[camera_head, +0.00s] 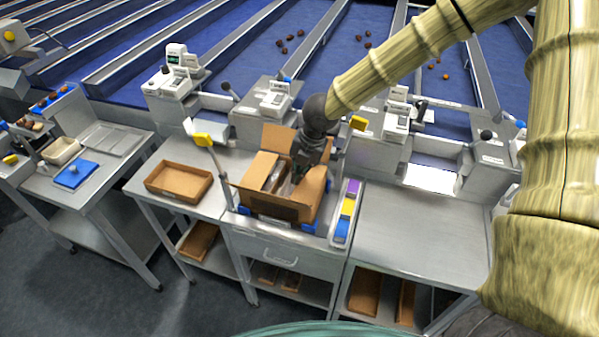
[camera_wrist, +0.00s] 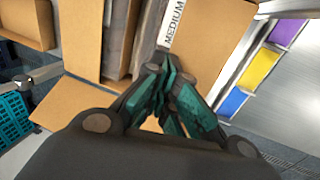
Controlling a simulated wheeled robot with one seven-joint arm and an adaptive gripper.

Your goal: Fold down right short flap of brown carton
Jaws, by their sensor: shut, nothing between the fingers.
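The open brown carton (camera_head: 265,207) stands on the middle bench in the head view, with flaps raised or spread and packed contents showing inside. Its right short flap (camera_head: 313,187) slants up on the right side; a broad tan panel, apparently this flap, shows in the wrist view (camera_wrist: 215,38). My gripper (camera_head: 297,176) is shut and empty, pointing down over the right part of the carton. In the wrist view its teal fingers (camera_wrist: 172,78) are together beside the tan panel; contact cannot be told. A white strip marked MEDIUM (camera_wrist: 174,32) lies just beyond the fingertips.
A holder with purple, yellow and blue blocks (camera_head: 347,208) stands close on the carton's right. An empty brown tray (camera_head: 180,181) lies on the left bench. The right bench top (camera_head: 415,230) is clear.

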